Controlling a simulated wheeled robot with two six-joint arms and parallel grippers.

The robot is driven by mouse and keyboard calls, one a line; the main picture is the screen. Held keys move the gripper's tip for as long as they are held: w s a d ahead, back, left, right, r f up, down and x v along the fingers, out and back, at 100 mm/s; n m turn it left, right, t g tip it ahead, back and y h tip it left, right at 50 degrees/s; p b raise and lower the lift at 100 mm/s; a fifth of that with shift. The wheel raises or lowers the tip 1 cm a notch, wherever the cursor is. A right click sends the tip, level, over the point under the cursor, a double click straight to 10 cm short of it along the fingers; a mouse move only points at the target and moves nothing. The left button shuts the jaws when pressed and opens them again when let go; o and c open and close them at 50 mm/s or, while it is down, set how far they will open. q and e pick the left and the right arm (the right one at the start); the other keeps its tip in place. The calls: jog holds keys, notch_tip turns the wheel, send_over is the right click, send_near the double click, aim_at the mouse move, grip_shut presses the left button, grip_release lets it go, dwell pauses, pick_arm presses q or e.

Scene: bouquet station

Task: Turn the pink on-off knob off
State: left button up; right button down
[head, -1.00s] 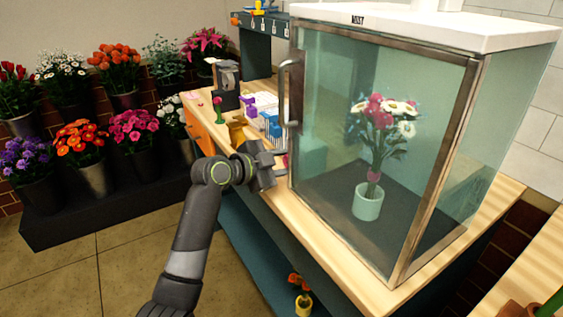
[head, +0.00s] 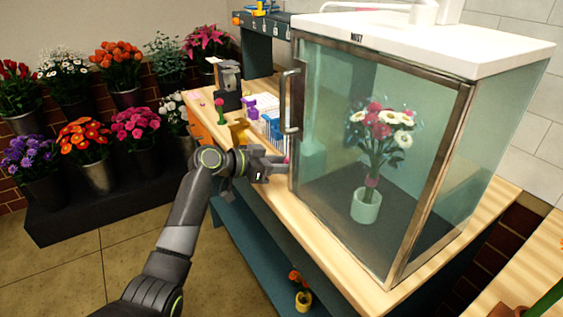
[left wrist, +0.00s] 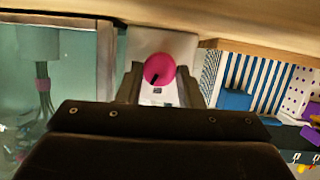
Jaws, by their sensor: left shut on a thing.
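The pink knob (left wrist: 159,69) is round with a dark mark on its face, slanting to the lower left in the left wrist view. It sits on a pale plate beside the glass cabinet's frame. My left gripper (left wrist: 157,84) has one finger on each side of the knob and is shut on it. In the head view my left gripper (head: 284,168) is at the cabinet's front left corner, and only a sliver of pink shows there. Small print below the knob is too small to read. My right gripper is not in view.
The glass mist cabinet (head: 352,36) holds a bouquet in a pale green vase (head: 366,205); its door handle (head: 291,100) is just above my left gripper. The wooden counter (head: 300,222) carries a dark device (head: 228,85) and purple items. Flower buckets stand at left.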

pick_arm(q)
jog(key=n, duration=0.1)
jog(key=n+g+h, duration=0.1)
jog(key=n, duration=0.1)
jog(key=shift+w+a+f+h, duration=0.15)
jog(key=shift+f+h, duration=0.05)
jog(key=shift+h, duration=0.1)
jog(key=shift+n+g, duration=0.3)
jog(key=o, duration=0.7)
jog(key=shift+r, duration=0.1)
jog(key=b+v, duration=0.2)
jog(key=v, duration=1.5)
jog(key=shift+a+b, duration=0.2)
jog(key=shift+b, duration=0.1)
